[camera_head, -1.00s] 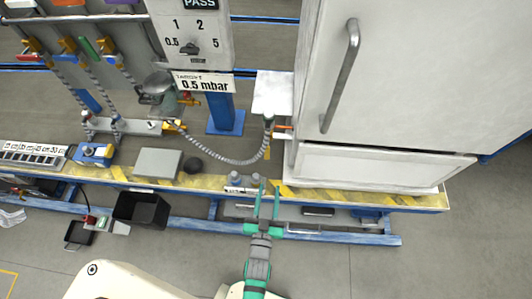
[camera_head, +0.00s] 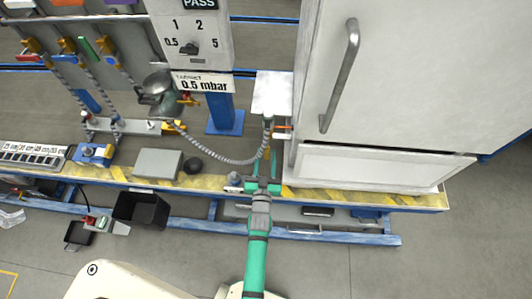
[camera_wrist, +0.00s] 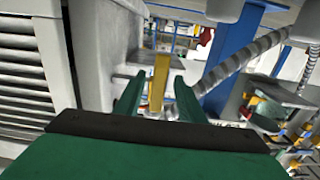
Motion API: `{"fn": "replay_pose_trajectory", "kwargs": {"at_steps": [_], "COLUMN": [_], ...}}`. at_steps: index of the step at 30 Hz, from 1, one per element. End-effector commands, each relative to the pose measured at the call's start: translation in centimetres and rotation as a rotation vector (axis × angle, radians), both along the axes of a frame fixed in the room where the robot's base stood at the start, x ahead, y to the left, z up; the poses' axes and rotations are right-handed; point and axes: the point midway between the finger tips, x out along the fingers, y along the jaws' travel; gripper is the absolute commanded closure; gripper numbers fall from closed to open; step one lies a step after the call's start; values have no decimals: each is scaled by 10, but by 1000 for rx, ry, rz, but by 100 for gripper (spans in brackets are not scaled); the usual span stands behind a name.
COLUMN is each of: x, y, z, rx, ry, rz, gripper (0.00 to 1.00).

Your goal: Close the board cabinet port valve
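The board cabinet (camera_head: 385,165) is the large white unit with a grey handle at the right. At its left side is a port fitting (camera_head: 268,120) where a grey corrugated hose ends. A yellow lever (camera_wrist: 160,75) hangs below the fitting and appears to be the port valve's handle. My gripper (camera_head: 264,152) is open, with its green fingers raised towards this lever. In the wrist view the lever stands upright, in line with the gap between my fingertips (camera_wrist: 155,82). No contact is visible, and the lever's depth relative to the fingertips is hard to tell.
The corrugated hose (camera_head: 225,161) sags to the left of my gripper. A grey box (camera_head: 158,163) and a dark round knob (camera_head: 193,165) sit on the yellow-striped bench edge (camera_head: 340,194). A black bin (camera_head: 140,209) is below left. An orange part (camera_head: 283,128) projects beside the port.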

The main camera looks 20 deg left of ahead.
Motion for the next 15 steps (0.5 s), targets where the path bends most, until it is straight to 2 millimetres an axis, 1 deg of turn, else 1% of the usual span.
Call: {"fn": "replay_pose_trajectory", "kwargs": {"at_steps": [1,5,14,15], "x": [5,12,14,14], "y": [1,2,3,3], "z": [0,0,0,0], "rx": [0,-1,-1,-1], "ry": [-1,-1,0,0], "rz": [-1,-1,-1,-1], "gripper": [64,64,64,69]}}
